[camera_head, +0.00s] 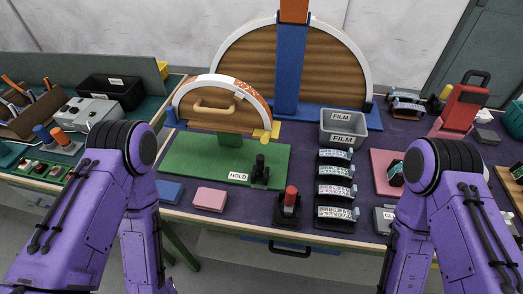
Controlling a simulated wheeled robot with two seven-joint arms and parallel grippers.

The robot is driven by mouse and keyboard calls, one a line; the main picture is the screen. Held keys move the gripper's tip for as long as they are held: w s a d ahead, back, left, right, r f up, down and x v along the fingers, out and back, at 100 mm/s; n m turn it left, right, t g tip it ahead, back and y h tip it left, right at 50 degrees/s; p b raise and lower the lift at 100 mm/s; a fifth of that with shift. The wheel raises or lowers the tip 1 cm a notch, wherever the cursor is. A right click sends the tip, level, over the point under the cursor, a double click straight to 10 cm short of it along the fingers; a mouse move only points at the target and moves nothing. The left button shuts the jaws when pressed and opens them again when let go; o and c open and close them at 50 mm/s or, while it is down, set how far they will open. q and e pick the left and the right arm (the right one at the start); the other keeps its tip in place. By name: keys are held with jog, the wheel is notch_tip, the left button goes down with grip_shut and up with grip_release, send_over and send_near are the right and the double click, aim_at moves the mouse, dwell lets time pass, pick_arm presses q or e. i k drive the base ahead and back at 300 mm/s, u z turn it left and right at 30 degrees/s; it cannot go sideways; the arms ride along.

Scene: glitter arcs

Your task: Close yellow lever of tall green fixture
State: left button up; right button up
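A green fixture base (195,157) lies on the purple table left of centre, with a "HOLD" label at its front edge. A curved wooden panel (190,105) with a white and orange rim stands at its back and carries a tan handle (212,107). A yellow piece (268,132), perhaps the yellow lever, is at the panel's right end; its state is too small to tell. A black clamp-like part (260,170) stands on the base's front right. Both my arms show, with forearms pointing down, but neither gripper is in view.
A larger wooden arc (250,62) with a blue upright (289,70) stands behind. Grey "FILM" bins (343,127) and several labelled blocks are to the right. A red-knobbed device (290,203) and a pink block (210,199) lie near the front edge.

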aim_at(265, 139)
jog(key=k, duration=0.75)
jog(key=u, duration=0.9)
jog(key=i, duration=0.65)
jog(key=z, duration=1.1)
